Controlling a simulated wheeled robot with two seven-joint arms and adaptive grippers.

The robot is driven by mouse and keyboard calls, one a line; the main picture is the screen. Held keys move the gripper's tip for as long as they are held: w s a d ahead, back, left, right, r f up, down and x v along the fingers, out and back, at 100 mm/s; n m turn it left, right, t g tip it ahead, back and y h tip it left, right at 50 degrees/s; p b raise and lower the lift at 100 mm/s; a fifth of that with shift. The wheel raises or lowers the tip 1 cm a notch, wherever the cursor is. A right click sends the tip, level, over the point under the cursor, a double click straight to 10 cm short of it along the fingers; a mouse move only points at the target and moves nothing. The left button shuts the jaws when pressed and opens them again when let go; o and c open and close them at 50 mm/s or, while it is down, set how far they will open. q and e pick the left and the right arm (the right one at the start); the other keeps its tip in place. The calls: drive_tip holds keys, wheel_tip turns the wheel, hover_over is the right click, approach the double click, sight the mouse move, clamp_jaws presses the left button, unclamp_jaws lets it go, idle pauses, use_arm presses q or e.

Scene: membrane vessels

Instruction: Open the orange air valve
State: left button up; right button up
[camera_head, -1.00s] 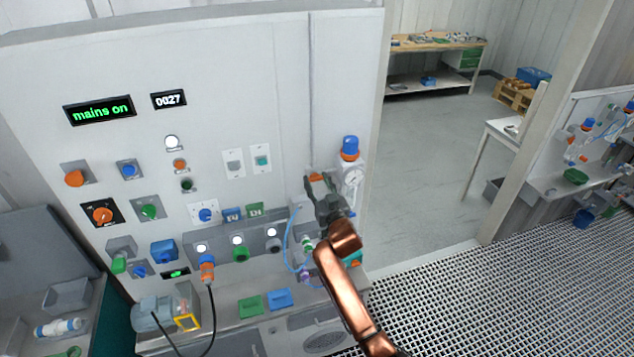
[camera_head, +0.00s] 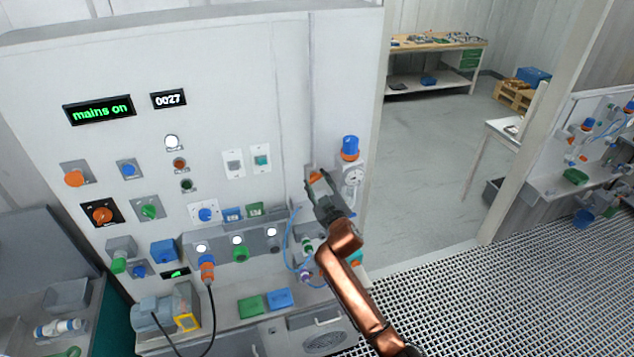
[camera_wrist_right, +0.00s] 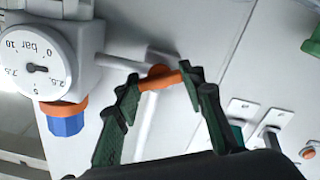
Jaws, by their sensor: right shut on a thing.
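The orange air valve (camera_head: 315,177) is on the right part of the white panel, just left of the round pressure gauge (camera_head: 353,177). In the right wrist view its orange handle (camera_wrist_right: 160,78) lies between the fingertips, slightly tilted, in front of a grey pipe. My right gripper (camera_head: 318,181) is shut on this handle, one finger at each end of it in the wrist view (camera_wrist_right: 160,80). The fingers partly hide the valve in the head view. My left gripper is not in view.
A blue-capped regulator (camera_head: 350,147) stands above the gauge, close to my right gripper. A blue hose (camera_head: 289,240) hangs left of my right arm. Knobs, lamps and sockets fill the panel to the left. A display reads "mains on" (camera_head: 99,109).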

drive_tip(key=n, duration=0.5)
drive_tip(key=shift+n, duration=0.3)
drive_tip(key=shift+n+p, duration=0.4)
drive_tip(key=shift+n, duration=1.9)
drive_tip(key=o, duration=1.2)
drive_tip(key=shift+c, duration=0.2)
drive_tip(key=shift+s, duration=0.1)
drive_tip(key=v, duration=1.1)
drive_tip(key=shift+s+d, duration=0.2)
drive_tip(key=shift+s, duration=0.15)
